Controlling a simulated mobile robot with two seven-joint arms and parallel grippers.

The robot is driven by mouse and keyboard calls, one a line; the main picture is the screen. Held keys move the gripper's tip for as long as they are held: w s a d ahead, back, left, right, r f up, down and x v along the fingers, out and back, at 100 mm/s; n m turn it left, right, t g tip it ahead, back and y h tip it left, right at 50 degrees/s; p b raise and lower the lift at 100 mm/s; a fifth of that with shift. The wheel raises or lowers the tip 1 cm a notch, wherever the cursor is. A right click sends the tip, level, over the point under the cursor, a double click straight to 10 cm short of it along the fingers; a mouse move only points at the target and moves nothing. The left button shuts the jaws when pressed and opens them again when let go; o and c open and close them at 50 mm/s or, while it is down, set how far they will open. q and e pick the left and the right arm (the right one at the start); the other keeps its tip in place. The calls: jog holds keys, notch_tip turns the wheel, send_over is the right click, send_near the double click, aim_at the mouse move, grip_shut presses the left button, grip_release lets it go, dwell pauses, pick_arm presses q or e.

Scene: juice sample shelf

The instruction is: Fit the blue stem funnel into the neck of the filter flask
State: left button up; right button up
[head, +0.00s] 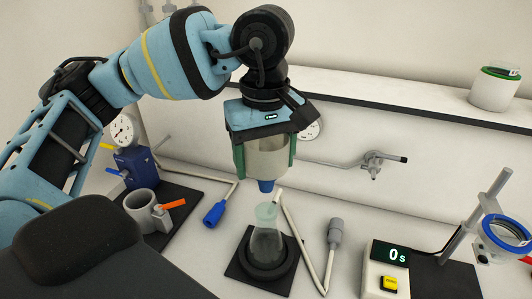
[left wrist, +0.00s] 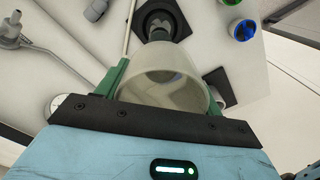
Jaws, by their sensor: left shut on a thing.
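The funnel (head: 260,158) is a pale grey cup with a blue stem (head: 265,186) pointing down. My left gripper (head: 264,166) is shut on the cup, with one green finger on each side. The cup also shows between the fingers in the left wrist view (left wrist: 165,85). The filter flask (head: 267,242) is clear glass and stands upright in a dark round holder on a black mat. The stem tip hangs a little above the flask's neck, apart from it. In the left wrist view the flask is partly hidden behind the cup. My right gripper is not in view.
A pale hose (head: 293,222) runs close by the flask's right side. A blue hose connector (head: 213,215) and a grey one (head: 335,231) lie nearby. A timer (head: 386,270) and a blue ring stand (head: 505,238) are at right. A blue pump with a gauge (head: 139,165) is at left.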

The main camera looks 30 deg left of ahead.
aim_at(265, 190)
pick_arm(q)
jog(key=shift+w+f+b, duration=0.1)
jog(key=shift+f+b, duration=0.6)
jog(key=shift+f, duration=1.6)
jog(key=shift+r, duration=0.1)
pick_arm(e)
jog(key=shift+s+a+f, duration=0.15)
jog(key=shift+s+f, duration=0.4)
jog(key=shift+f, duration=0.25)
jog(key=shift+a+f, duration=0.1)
pick_arm(q)
jog(key=shift+f, duration=0.65)
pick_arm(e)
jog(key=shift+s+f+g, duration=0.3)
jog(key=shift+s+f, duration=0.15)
pick_arm(q)
jog(key=shift+f+b, duration=0.5)
jog(key=shift+f, duration=0.15)
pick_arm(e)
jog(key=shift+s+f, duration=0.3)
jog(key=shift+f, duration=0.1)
pick_arm(q)
jog(key=shift+f, duration=0.25)
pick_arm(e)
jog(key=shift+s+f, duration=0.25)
